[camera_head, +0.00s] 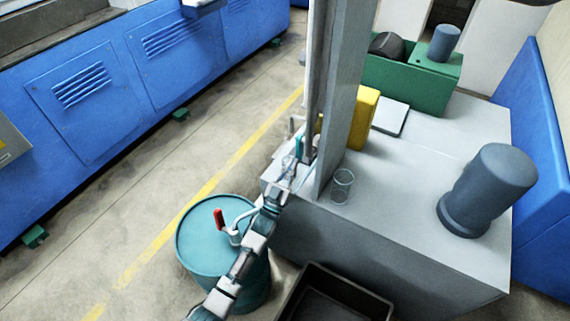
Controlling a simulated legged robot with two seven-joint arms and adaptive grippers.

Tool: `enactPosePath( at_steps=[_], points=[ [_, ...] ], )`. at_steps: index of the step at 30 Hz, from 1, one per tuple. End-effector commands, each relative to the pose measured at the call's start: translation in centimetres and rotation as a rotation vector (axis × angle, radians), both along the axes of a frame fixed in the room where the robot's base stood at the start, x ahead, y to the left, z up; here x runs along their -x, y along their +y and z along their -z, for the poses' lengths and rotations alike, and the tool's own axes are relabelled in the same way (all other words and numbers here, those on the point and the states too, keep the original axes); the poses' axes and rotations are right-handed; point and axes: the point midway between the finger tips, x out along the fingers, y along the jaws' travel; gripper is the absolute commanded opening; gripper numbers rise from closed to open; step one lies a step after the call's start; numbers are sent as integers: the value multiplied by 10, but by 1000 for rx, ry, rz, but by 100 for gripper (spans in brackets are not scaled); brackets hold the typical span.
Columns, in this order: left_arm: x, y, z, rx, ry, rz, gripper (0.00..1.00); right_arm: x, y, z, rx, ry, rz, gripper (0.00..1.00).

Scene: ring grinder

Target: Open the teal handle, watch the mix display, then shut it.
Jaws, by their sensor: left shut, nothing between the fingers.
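A small teal handle (299,146) shows beside the left edge of the tall grey panel, above the near-left corner of the grey bench. My left arm reaches up from the bottom of the camera_head view, and its gripper (291,168) is at the teal handle, shut and empty. Whether the fingers touch the handle is too small to tell. The tall grey panel (345,95) is seen nearly edge-on. No readable mix display shows in this view. My right gripper is not in view.
A teal drum (195,250) with a red-handled tap (219,218) stands by my left arm. A clear glass (342,186) and a dark blue-grey cylinder (488,190) stand on the grey bench (420,190). A black bin (335,300) is below.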

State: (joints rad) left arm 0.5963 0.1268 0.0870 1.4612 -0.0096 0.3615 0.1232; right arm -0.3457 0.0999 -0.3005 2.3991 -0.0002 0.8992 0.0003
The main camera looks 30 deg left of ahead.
Motion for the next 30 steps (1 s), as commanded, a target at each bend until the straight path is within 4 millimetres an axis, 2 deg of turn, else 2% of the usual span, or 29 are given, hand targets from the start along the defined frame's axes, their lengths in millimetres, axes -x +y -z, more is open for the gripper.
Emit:
enactPosePath(
  at_steps=[8,18,21,30],
  points=[
    [3,0,3,0,5,0,0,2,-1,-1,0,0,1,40],
    [51,-3,32,0,2,0,0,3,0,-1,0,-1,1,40],
    [61,-3,37,0,0,0,0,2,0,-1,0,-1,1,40],
    [66,-4,40,0,-3,1,0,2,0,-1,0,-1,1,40]
  ],
)
